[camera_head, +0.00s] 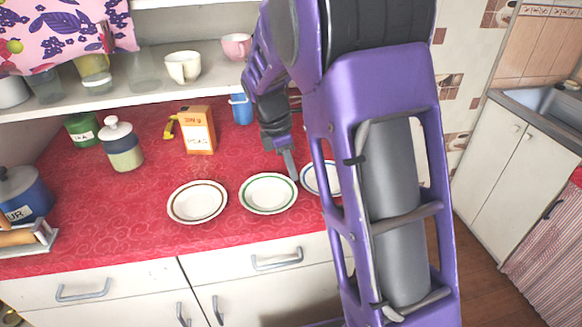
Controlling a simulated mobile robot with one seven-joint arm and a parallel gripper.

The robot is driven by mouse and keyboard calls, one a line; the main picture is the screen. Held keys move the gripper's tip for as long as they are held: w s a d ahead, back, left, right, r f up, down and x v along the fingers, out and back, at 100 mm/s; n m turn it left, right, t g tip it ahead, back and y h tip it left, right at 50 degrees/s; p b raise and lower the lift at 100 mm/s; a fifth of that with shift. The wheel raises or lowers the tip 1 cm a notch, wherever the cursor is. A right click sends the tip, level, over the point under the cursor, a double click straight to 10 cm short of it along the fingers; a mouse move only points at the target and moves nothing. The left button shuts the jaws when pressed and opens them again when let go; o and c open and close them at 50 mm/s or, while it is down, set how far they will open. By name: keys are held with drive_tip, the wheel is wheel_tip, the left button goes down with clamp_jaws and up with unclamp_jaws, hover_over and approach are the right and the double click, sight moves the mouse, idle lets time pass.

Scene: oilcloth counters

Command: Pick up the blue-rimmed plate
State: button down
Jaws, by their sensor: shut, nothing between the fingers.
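The blue-rimmed plate (312,180) lies on the red counter, at the right of a row of three plates. My purple arm hides its right part. The green-rimmed plate (268,194) lies to its left, and the brown-rimmed plate (197,202) is at the left end of the row.
Behind the plates stand an orange-and-white carton (199,131), a blue cup (241,108) and a lidded jar (122,145). A shelf (150,88) with cups and glasses overhangs the counter's back.

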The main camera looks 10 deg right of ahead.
drive_tip(key=d+p, duration=0.1)
drive_tip(key=d, duration=0.6)
drive_tip(key=shift+p, duration=0.35)
